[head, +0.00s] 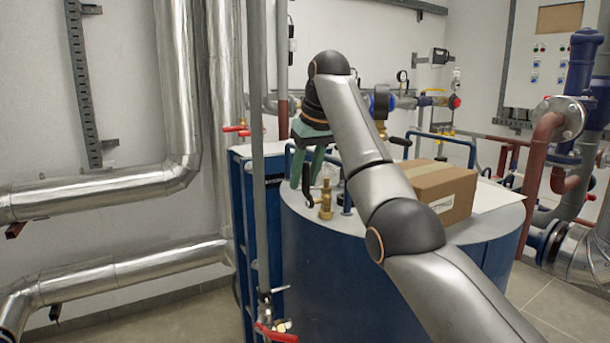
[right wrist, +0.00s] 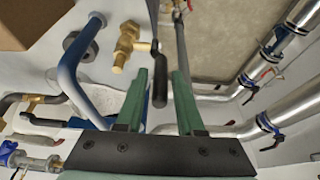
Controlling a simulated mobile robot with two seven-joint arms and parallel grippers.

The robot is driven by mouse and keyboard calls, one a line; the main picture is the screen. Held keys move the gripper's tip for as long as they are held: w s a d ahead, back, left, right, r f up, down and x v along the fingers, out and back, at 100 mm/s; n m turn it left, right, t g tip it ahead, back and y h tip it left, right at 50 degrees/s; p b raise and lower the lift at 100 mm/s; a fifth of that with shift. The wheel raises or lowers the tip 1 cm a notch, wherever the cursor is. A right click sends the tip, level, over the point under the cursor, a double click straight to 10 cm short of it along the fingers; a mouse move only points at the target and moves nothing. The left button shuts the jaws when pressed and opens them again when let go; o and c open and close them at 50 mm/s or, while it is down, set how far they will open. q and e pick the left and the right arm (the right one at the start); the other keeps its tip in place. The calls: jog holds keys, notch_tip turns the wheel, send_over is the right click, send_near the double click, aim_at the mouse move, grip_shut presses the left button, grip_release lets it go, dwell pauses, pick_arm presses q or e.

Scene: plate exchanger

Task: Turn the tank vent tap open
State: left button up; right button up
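The tank vent tap (head: 326,200) is a small brass valve standing on top of the blue tank (head: 335,265). Its black lever handle (head: 307,187) sticks out to the left. In the right wrist view the brass tap body (right wrist: 127,45) is at upper middle, and the black lever (right wrist: 158,82) lies between the green fingers. My right gripper (head: 308,178) points down over the tank's left rim. In the right wrist view the fingers (right wrist: 158,80) are apart on both sides of the lever, with gaps visible. My left gripper is not in view.
A thin grey vertical pipe (head: 258,160) stands left of the gripper. A blue bent pipe (right wrist: 72,75) is close to the tap. Silver pipes (head: 120,190) run along the left wall.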

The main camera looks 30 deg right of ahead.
jog(key=shift+o, duration=0.8)
jog(key=p+v, duration=0.2)
jog(key=v, duration=1)
jog(key=shift+r, duration=0.3)
jog(key=shift+s, duration=0.1)
